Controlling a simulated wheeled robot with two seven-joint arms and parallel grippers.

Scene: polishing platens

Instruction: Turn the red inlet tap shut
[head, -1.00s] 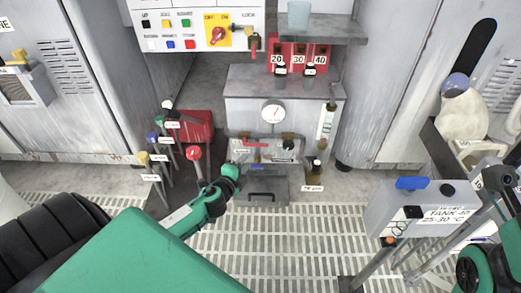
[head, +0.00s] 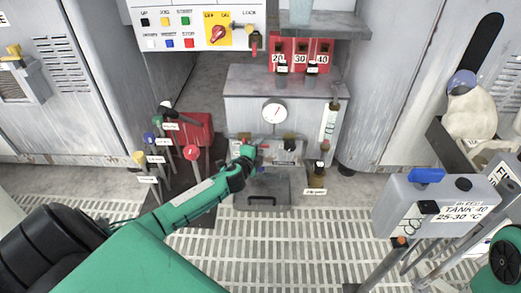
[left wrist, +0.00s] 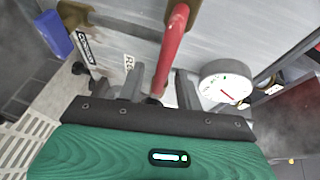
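The red inlet tap's lever (left wrist: 172,50) stands out large in the left wrist view, rising from between my fingers to a brown fitting at the top. In the head view only a little of the red lever (head: 264,147) shows beside my left gripper. My left gripper (head: 246,153) is at the front of the grey cabinet. Its two fingers (left wrist: 158,88) are apart in the left wrist view, one on each side of the lever's near end. I cannot tell whether either finger touches it. My right gripper is not in view.
A round white gauge (left wrist: 226,82) is close right of the fingers; it also shows in the head view (head: 274,113). A blue handle (left wrist: 53,33) is at left. Several knobbed levers, one red-knobbed (head: 191,153), stand left of my arm. A grey tank box (head: 430,205) stands at right.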

